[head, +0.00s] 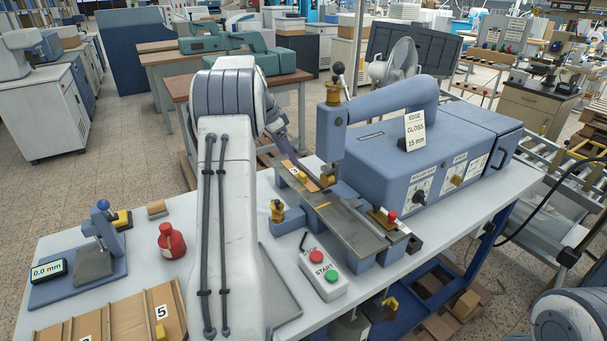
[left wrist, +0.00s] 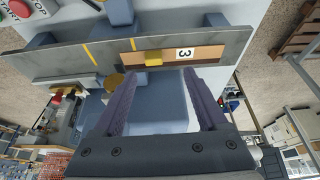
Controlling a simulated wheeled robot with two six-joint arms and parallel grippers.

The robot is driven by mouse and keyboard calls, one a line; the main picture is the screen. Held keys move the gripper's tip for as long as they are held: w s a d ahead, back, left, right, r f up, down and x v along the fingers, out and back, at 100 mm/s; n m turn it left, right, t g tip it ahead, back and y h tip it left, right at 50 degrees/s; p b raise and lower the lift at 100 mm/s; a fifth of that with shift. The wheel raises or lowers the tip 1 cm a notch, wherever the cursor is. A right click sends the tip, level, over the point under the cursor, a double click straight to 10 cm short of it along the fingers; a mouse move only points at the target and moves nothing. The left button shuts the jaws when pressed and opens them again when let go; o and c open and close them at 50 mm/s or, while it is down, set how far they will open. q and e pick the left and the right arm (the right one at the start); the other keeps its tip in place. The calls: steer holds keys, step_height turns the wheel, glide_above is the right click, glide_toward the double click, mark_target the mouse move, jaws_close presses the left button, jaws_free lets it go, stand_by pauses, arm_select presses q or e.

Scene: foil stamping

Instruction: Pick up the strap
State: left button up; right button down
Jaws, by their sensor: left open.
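The strap (head: 313,185), a tan strip with a "3" label and a small yellow block on it, lies along the metal rail of the edge machine (head: 350,231). In the left wrist view the strap (left wrist: 210,53) lies across the view just beyond the fingertips, flat along the rail. My left gripper (head: 290,158) is over the far-left end of the rail, partly hidden behind my own arm. In the left wrist view its two dark fingers (left wrist: 157,74) are spread apart with nothing held between them. Whether they touch the strap cannot be told. My right gripper is not in view.
The blue machine body (head: 440,150) stands right of the rail, with a ball-topped press column close by. A START/STOP box (head: 322,272) sits in front. A wooden tray (head: 50,335) with a "5" strip, a red bottle (head: 171,241) and a gauge (head: 95,262) are at left.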

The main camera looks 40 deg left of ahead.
mark_target(301, 175)
arm_select(q)
steer(key=f, duration=0.1)
steer(key=w+d+f, duration=0.1)
steer(key=shift+w+d+f, duration=0.1)
steer(key=shift+w+f, duration=0.2)
steer(key=shift+f, duration=0.05)
steer(key=x, duration=0.1)
steer(key=p+x, duration=0.2)
steer(key=x, duration=0.1)
steer(key=shift+s+d+f, duration=0.1)
steer(key=shift+s+d, duration=0.1)
steer(key=shift+d, duration=0.1)
steer(key=shift+w+f, duration=0.15)
steer(key=shift+f, duration=0.35)
jaws_close()
